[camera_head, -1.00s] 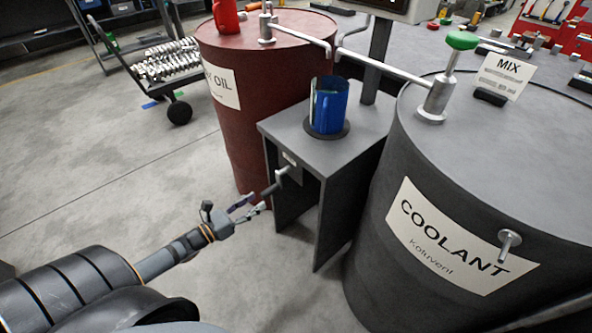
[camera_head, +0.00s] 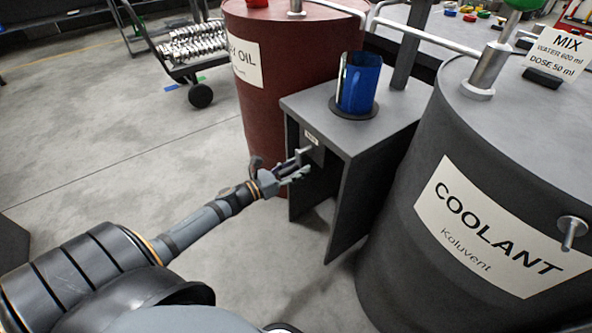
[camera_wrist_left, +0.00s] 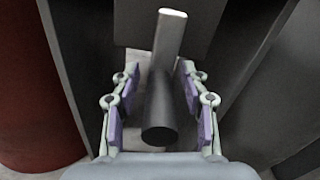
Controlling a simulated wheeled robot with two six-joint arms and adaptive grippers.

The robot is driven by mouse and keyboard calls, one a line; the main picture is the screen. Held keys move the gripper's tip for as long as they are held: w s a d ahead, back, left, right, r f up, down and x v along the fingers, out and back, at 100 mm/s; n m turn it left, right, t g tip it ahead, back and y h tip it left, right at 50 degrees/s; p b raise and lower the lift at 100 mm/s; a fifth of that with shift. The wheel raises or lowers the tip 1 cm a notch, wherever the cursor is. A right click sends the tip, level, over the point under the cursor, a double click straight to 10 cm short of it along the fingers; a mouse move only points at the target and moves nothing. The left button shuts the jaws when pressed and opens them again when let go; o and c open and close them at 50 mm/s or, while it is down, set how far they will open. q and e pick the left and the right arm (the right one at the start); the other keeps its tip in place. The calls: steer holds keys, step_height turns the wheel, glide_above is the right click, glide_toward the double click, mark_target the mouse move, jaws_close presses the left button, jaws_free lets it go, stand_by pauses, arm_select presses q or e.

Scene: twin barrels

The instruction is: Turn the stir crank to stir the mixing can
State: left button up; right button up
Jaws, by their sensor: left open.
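The blue mixing can (camera_head: 358,84) stands upright on a dark round plate on top of the grey stand (camera_head: 335,132). The stir crank (camera_head: 303,154) sticks out of the front of the stand, below the can. In the left wrist view the crank's pale arm and dark handle (camera_wrist_left: 160,108) point toward me. My left gripper (camera_head: 294,171) is at the crank. In the left wrist view its fingers (camera_wrist_left: 160,105) are open, one on each side of the handle, with gaps visible on both sides. My right gripper is not in view.
A red oil barrel (camera_head: 262,100) stands left of the stand and a dark coolant barrel (camera_head: 400,215) close on its right. A MIX card (camera_head: 556,55) stands on the coolant barrel. Open concrete floor (camera_head: 120,150) lies to the left. A cart (camera_head: 190,55) stands behind.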

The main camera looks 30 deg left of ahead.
arm_select(q)
steer(key=shift+c, duration=0.2)
jaws_close()
